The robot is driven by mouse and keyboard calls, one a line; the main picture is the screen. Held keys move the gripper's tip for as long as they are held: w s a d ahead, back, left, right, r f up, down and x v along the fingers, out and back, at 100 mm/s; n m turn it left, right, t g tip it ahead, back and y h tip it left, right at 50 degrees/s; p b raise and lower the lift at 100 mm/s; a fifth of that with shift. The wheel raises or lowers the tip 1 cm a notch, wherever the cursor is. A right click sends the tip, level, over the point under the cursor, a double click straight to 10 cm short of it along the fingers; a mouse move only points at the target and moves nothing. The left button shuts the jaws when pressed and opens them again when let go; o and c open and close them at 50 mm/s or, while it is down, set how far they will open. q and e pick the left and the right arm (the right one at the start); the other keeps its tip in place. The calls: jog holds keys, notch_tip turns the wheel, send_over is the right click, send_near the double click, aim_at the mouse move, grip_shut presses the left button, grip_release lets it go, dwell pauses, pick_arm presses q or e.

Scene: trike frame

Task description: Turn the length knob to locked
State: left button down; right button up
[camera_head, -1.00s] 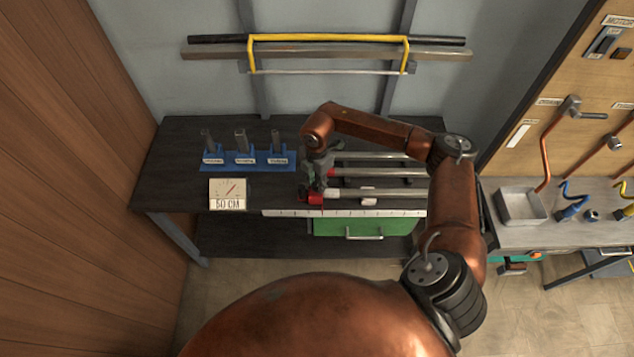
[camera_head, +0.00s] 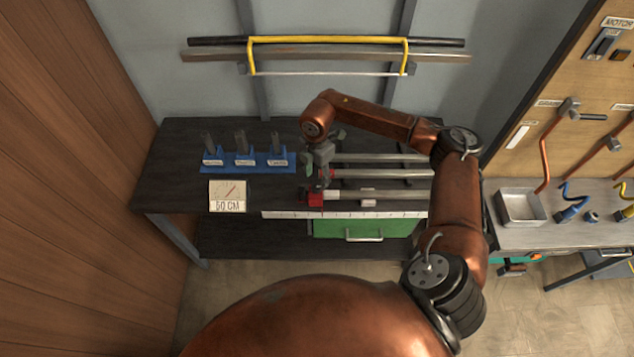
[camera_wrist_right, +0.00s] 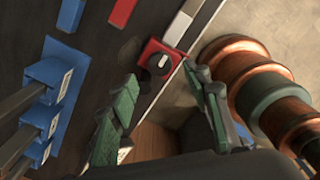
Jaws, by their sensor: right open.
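The length knob (camera_wrist_right: 160,63) is a dark round knob with a pale mark, on a red block (camera_wrist_right: 152,52) in the right wrist view. In the head view the red block (camera_head: 316,200) sits at the left end of the front rail, behind the white ruler strip (camera_head: 370,215). My right gripper (camera_head: 320,178) is just above and behind the block. In the wrist view its green fingers (camera_wrist_right: 159,76) are spread apart and empty, with the knob just beyond the gap between their tips. Contact is not visible. My left gripper is not in view.
A 50 CM card (camera_head: 228,196) lies left of the block. A blue holder (camera_head: 247,162) with upright grey tools stands behind the card. Metal rails (camera_head: 390,173) run right of the gripper. A green drawer (camera_head: 362,229) is below. The bench's left end is clear.

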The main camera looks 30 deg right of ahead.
aim_at(316, 187)
notch_tip(316, 187, up, 7)
dwell(0.3)
dwell(0.4)
